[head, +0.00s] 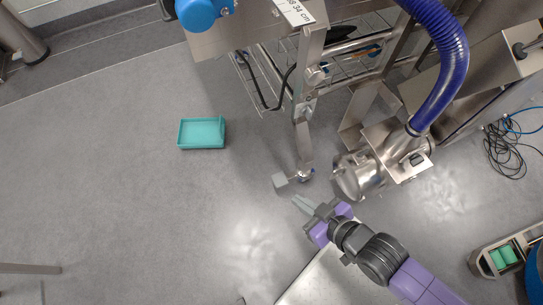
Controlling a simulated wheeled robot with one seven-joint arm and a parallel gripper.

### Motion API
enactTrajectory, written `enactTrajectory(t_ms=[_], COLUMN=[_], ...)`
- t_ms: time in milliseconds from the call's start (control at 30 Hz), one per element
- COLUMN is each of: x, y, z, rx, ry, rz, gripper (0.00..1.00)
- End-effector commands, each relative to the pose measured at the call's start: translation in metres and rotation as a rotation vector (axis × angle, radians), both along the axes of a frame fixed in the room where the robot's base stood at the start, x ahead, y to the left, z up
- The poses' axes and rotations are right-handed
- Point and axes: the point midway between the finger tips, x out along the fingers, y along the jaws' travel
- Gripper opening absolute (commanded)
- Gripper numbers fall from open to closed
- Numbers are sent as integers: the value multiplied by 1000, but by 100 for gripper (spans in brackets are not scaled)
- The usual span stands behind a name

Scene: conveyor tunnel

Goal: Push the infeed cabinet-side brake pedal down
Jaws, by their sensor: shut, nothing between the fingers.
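A small pale grey pedal (281,181) sticks out to the left of a caster (304,174) at the foot of a steel frame leg (304,140). It looks like the brake pedal. Whether it is up or down cannot be told from above. My gripper (299,202) comes in from the lower right with its fingers shut and empty. In the picture the fingertips lie just below and right of the pedal, seemingly with a small gap. Their height relative to the pedal is unclear.
A steel cylindrical unit (360,175) with a blue hose (452,60) stands right of the leg, close to my arm. A wire basket (262,82) hangs in the frame. A teal tray (201,133) lies on open floor at left. Cables (510,150) lie at right.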

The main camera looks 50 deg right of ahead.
Motion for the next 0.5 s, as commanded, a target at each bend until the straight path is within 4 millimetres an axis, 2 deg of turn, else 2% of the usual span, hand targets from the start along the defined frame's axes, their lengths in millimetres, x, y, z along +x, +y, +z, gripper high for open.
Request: enactTrajectory(t_ms=[33, 200, 400, 500], x=[16, 56, 106, 130], y=[-5, -21, -47, -64], z=[-44, -143, -232, -263], rx=[7, 40, 85, 109], ry=[43, 221, 429, 532], rz=[-17, -68, -127, -156], gripper=[0, 0, 0, 0])
